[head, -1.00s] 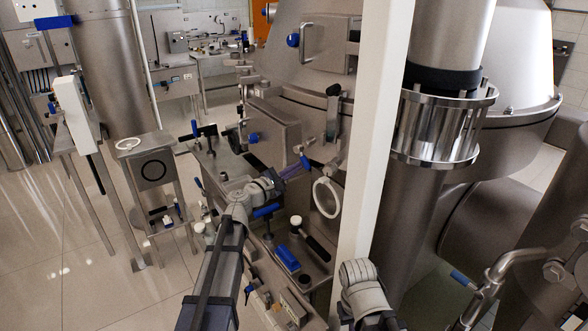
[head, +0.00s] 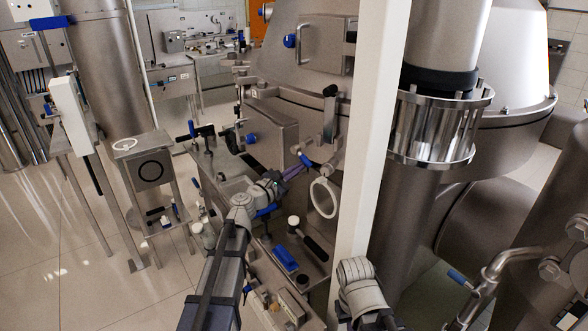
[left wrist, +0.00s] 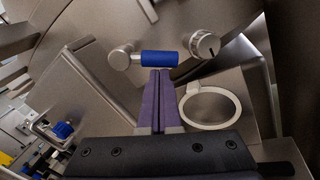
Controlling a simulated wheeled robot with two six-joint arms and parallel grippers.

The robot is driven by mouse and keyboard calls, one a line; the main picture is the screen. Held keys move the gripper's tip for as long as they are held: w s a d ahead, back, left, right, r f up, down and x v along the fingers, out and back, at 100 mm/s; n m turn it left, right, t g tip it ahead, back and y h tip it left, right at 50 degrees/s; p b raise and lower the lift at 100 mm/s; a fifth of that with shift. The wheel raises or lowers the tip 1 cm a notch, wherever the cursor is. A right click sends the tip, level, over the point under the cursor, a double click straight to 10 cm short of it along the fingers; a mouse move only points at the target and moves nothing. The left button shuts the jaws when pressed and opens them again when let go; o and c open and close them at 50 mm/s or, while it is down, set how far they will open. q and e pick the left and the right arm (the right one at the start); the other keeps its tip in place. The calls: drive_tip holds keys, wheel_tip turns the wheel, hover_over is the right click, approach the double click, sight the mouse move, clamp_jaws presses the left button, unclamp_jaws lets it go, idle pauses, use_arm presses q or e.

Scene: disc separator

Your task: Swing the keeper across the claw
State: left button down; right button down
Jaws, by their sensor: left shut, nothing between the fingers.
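A short bar with a blue grip (head: 306,160), which looks like the keeper, sits on the front of the steel separator. In the left wrist view the blue grip (left wrist: 160,59) lies level between a metal end (left wrist: 122,57) on the left and a round knob (left wrist: 205,45) on the right. I cannot tell which part is the claw. My left gripper (head: 300,169) comes in from the left; its purple fingers (left wrist: 156,74) are shut and empty. Their tips are just below the blue grip, seeming to meet its lower edge; contact is unclear. My right gripper is out of view.
A pale ring (head: 324,198) is right of the fingers, close to them. A white post (head: 368,150) stands right of the work area. A steel bench below holds a blue block (head: 285,259) and a black-handled tool (head: 314,246). A vertical lever (head: 330,115) stands above.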

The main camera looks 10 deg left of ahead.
use_arm(q)
drive_tip(key=n, duration=0.1)
drive_tip(key=d+r+n, duration=0.1)
drive_tip(key=n, duration=0.1)
drive_tip(key=n+p, duration=0.1)
drive_tip(key=shift+s+d+r+n, duration=0.2)
drive_tip(key=shift+s+r+n, duration=0.1)
drive_tip(key=shift+s, duration=0.05)
drive_tip(key=shift+r, duration=0.1)
drive_tip(key=shift+d+r+p, duration=0.1)
drive_tip(key=shift+d+p, duration=0.05)
drive_tip(key=shift+p, duration=0.15)
drive_tip(key=shift+s+f+b, duration=0.1)
drive_tip(key=shift+f+b, duration=0.5)
drive_tip(key=shift+f, duration=0.05)
drive_tip(key=s+a+f+b, duration=0.3)
drive_tip(key=s+a, duration=0.2)
drive_tip(key=s, duration=0.4)
drive_tip(key=shift+s+a, duration=0.15)
drive_tip(key=shift+a, duration=0.05)
